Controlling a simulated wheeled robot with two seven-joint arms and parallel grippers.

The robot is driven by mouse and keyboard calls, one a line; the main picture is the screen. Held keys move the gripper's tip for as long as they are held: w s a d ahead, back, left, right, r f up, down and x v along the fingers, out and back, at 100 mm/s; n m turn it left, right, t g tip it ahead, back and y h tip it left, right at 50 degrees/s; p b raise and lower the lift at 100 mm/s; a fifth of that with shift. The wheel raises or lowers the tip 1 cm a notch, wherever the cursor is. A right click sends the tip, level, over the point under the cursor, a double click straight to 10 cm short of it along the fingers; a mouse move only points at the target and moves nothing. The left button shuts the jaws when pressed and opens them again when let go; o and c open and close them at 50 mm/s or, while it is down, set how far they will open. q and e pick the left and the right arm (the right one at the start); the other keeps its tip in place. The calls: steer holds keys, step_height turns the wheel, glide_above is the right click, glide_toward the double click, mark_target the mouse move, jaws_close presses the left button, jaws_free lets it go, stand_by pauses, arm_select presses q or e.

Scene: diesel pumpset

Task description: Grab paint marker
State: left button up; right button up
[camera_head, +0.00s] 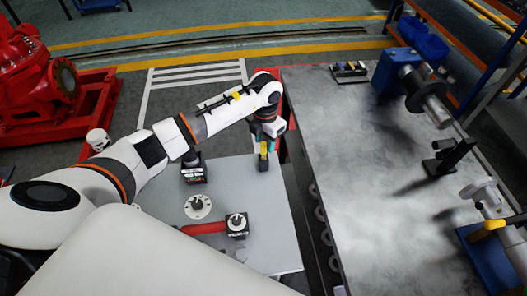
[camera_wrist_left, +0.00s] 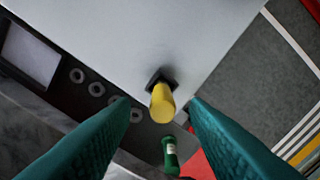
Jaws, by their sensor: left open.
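A yellow cylinder, seemingly the paint marker (camera_head: 263,148), stands upright in a small dark holder near the far right corner of the small grey table (camera_head: 270,220). In the left wrist view, the yellow marker (camera_wrist_left: 162,103) shows between the teal fingers, with its dark base behind it. My left gripper (camera_head: 266,133) is directly above and around the marker's top. In the left wrist view my left gripper (camera_wrist_left: 159,104) is open, a gap showing on each side of the marker. My right gripper is not in view.
A black box (camera_head: 193,173), a round flange (camera_head: 197,207) and a red bar (camera_head: 205,228) are on the small table. A green bottle (camera_wrist_left: 170,155) shows below the marker in the left wrist view. A long grey workbench (camera_head: 360,190) stands to the right.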

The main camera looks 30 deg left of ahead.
mark_target(263, 156)
arm_select(q)
steer(key=f, duration=0.1)
steer(key=f+p, duration=0.1)
steer(key=f, duration=0.1)
steer(key=shift+s+a+f, duration=0.1)
steer(key=shift+s+f, duration=0.1)
steer(key=shift+f, duration=0.35)
steer(key=shift+w, duration=0.1)
steer(key=shift+c, duration=0.8)
jaws_close()
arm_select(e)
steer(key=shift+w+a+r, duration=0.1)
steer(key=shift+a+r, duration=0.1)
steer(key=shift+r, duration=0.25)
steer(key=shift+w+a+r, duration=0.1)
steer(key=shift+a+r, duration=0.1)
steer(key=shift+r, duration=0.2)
arm_select(q)
steer(key=shift+r, duration=0.1)
